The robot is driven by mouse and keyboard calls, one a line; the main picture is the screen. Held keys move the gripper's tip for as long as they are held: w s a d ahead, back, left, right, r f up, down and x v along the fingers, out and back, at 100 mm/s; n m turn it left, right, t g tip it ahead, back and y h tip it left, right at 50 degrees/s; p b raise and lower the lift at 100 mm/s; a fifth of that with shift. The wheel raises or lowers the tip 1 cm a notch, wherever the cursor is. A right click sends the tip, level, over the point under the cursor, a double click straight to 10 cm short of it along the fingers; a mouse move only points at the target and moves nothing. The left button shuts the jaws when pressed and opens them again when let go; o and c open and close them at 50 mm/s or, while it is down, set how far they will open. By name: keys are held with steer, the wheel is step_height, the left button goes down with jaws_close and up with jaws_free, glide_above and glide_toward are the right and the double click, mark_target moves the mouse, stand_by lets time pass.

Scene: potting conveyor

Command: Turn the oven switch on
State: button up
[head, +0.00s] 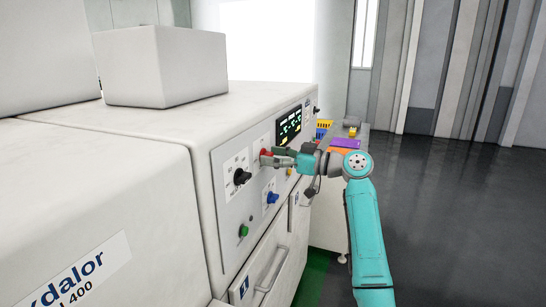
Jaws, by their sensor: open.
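The white machine's front panel (232,212) carries several controls, and their labels are too small to read, so I cannot tell which is the oven switch. A black rotary knob (241,177) sits on a white plate at the upper left of the panel. A red control (265,153) is to its right, partly hidden by my gripper. A blue knob (272,197) and a green button (243,231) are lower down. My gripper (266,158) is open, with its fingers pointing left at the red control. I cannot tell whether they touch it.
A lit display (290,125) is above and right of my gripper. A door handle (273,270) juts out below the panel. A white box (163,66) stands on the machine top. A table with a yellow basket (323,126) and purple item (346,143) is behind. The right floor is clear.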

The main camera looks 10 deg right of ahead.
steer(key=shift+a, duration=0.1)
steer(key=c, duration=1.1)
steer(key=shift+c, duration=0.2)
steer(key=shift+m, duration=0.3)
steer(key=shift+w+f+m, duration=0.1)
steer(key=shift+m, duration=4.2)
steer(key=shift+w+f+m, duration=0.1)
steer(key=shift+m, duration=4.2)
